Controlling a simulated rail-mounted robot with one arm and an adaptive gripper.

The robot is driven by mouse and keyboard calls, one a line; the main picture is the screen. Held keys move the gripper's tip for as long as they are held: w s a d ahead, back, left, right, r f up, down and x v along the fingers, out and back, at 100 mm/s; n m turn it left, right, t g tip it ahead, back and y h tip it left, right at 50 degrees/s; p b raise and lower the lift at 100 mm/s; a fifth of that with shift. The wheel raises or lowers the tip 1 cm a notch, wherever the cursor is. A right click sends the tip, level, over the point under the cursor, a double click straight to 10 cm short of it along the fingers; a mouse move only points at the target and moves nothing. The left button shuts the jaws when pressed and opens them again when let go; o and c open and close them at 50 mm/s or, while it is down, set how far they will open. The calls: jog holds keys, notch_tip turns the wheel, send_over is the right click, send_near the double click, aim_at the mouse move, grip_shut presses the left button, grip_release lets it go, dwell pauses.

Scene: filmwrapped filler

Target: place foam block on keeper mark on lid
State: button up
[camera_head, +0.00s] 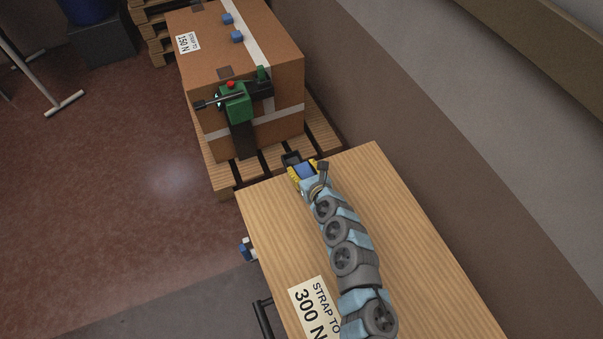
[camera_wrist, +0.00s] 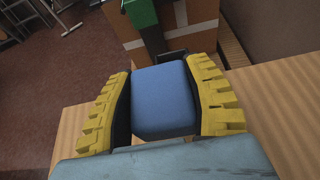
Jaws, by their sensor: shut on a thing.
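My gripper (camera_head: 301,174) is over the far left end of the wooden table. Its yellow ribbed fingers are shut on a blue foam block (camera_wrist: 162,103), with one finger on each side of it in the wrist view. The foam block also shows small in the head view (camera_head: 306,170). Ahead is a carton whose brown lid (camera_head: 205,48) faces up. Two other blue blocks (camera_head: 237,37) sit by the white strap.
A green tensioner with a red knob (camera_head: 236,97) and a handle is at the carton's front top edge. The carton stands on a wooden pallet (camera_head: 222,177). A wall (camera_head: 400,110) runs along the right. A label (camera_head: 309,306) lies on the table (camera_head: 420,240).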

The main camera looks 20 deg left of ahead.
aim_at(302, 166)
jog(key=shift+w+a+f+b, duration=0.25)
jog(key=shift+w+f, duration=0.2)
jog(key=shift+f, duration=0.15)
jog(key=shift+w+a+f+b, duration=0.2)
jog(key=shift+w+f+b, duration=0.1)
jog(key=shift+w+f, duration=0.25)
jog(key=shift+w+a+f+b, duration=0.25)
jog(key=shift+w+f, duration=0.15)
jog(key=shift+f, duration=0.25)
jog(key=shift+f+b, duration=0.55)
jog(key=shift+f, duration=1.05)
jog(key=shift+f, duration=0.25)
jog(key=o, duration=0.9)
jog(key=shift+r, duration=0.1)
